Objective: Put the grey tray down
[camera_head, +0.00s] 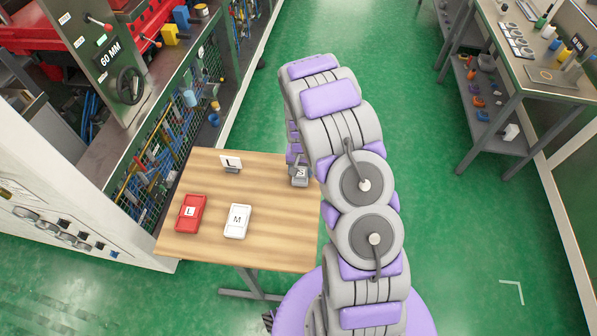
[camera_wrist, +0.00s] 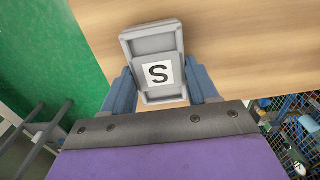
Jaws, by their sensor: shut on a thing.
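The grey tray (camera_wrist: 153,48), marked S, is between the two blue-grey fingers of my gripper (camera_wrist: 163,88) in the wrist view. My gripper is shut on it. In the head view the grey tray (camera_head: 300,174) shows at the right edge of the wooden table (camera_head: 270,228), mostly hidden by my arm.
A red tray (camera_head: 191,213) marked L and a white tray (camera_head: 237,221) marked M lie on the table. A small L sign (camera_head: 231,164) stands near its back edge. Bare wood is in the middle and front right. A grey workbench (camera_head: 560,75) stands far right.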

